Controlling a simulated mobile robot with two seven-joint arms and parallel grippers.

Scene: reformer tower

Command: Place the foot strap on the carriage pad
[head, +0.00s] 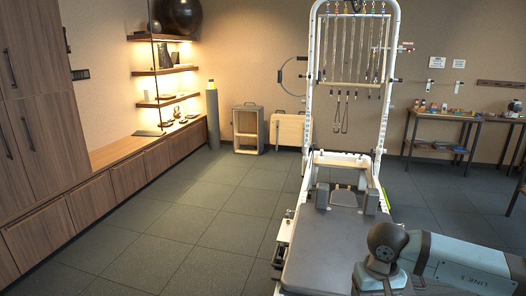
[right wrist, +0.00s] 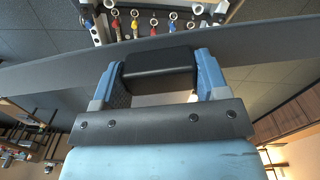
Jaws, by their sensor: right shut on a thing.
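In the right wrist view, my right gripper (right wrist: 160,77) has its two blue fingers on either side of a black padded piece, the foot strap (right wrist: 158,62), and is shut on it. In the head view, my right arm comes in at the lower right and ends in a dark joint; its gripper and the strap do not show there. The carriage pad (head: 322,250) is a flat, dark grey surface on the reformer, at the bottom middle, with its upper face bare where visible. My left gripper is in neither view.
The white tower frame (head: 311,90) with hanging springs stands behind the carriage. Shoulder rests (head: 370,201) rise at the pad's far end. In the wrist view, a dark grey band (right wrist: 40,75) crosses behind the strap, with coloured spring ends (right wrist: 133,27) beyond. Open floor lies left of the reformer.

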